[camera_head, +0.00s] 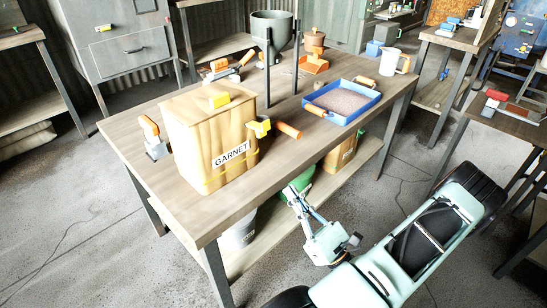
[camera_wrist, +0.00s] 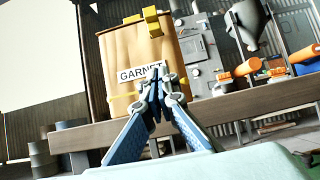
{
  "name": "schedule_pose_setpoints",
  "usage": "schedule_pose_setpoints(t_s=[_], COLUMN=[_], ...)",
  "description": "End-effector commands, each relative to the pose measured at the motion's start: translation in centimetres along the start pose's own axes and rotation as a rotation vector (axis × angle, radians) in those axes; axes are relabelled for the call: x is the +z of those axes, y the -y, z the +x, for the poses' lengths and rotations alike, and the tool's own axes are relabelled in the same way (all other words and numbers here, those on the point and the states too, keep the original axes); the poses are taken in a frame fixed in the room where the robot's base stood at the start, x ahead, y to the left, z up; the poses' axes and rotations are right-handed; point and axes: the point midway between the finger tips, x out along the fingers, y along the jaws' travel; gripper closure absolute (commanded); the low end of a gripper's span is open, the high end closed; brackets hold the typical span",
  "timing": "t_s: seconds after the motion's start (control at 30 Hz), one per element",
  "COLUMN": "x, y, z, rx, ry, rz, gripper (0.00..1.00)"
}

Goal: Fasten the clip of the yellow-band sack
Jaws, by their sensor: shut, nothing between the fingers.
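The tan sack marked GARNET (camera_head: 205,135) stands upright on the workbench, with a thin yellow band (camera_head: 217,181) around its lower part. It also fills the middle of the wrist view (camera_wrist: 110,52). In the head view my gripper (camera_head: 291,190) is low, beside the bench's front edge, apart from the sack and clip.
An orange-handled tool with a yellow head (camera_head: 261,127) lies right of the sack, and an orange-and-grey tool (camera_head: 153,137) left of it. A blue tray of grit (camera_head: 343,102) and two dark upright posts (camera_head: 268,66) stand farther right. The bench's front-left top (camera_head: 200,222) is bare.

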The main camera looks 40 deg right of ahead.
Motion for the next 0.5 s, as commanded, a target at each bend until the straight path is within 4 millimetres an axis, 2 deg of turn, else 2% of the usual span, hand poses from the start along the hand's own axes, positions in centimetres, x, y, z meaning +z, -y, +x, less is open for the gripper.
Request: schedule_pose_setpoints(t_s=[0.17, 0.5], x=[0.0, 0.0], y=[-0.1, -0.1], z=[1.9, 9.2], rx=[0.004, 0.005], ry=[0.002, 0.002], rz=[0.0, 0.0], gripper=[1.0, 1.0])
